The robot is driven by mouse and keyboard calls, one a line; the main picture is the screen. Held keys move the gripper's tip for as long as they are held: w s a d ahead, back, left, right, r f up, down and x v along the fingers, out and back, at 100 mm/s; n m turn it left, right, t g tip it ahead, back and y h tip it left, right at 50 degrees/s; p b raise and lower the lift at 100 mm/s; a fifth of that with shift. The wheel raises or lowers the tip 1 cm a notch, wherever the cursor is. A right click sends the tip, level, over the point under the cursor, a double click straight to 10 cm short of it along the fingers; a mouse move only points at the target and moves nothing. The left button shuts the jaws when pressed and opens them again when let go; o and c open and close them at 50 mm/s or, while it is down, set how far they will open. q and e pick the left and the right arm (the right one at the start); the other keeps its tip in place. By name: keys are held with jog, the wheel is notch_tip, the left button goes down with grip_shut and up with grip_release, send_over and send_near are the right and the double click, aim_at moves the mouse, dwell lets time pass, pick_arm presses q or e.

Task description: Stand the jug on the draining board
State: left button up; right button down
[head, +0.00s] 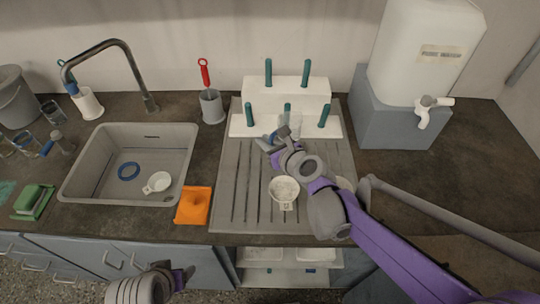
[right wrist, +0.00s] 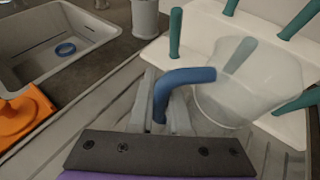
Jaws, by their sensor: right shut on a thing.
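The jug (right wrist: 235,95) is clear, with a blue handle, and looks upright in the right wrist view. In the head view it shows faintly (head: 295,124) in front of the white peg rack. My right gripper (head: 272,142) is shut on the blue handle (right wrist: 185,77), at the back of the ribbed grey draining board (head: 235,205). I cannot tell whether the jug's base touches the board. My left gripper (head: 183,277) is low in front of the counter, away from the jug; its jaws are not clear.
The white rack (head: 290,92) with teal pegs stands close behind the jug. A white cup (head: 284,190) stands on the board's front half. The sink (head: 88,165) holds a white cup and a blue ring.

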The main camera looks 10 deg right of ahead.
jog(key=shift+f+b, duration=0.45)
jog(key=shift+f, duration=1.65)
jog(key=c, duration=1.3)
grip_release()
jog(key=shift+f, duration=0.2)
jog(key=o, duration=0.4)
jog(key=shift+r, duration=0.1)
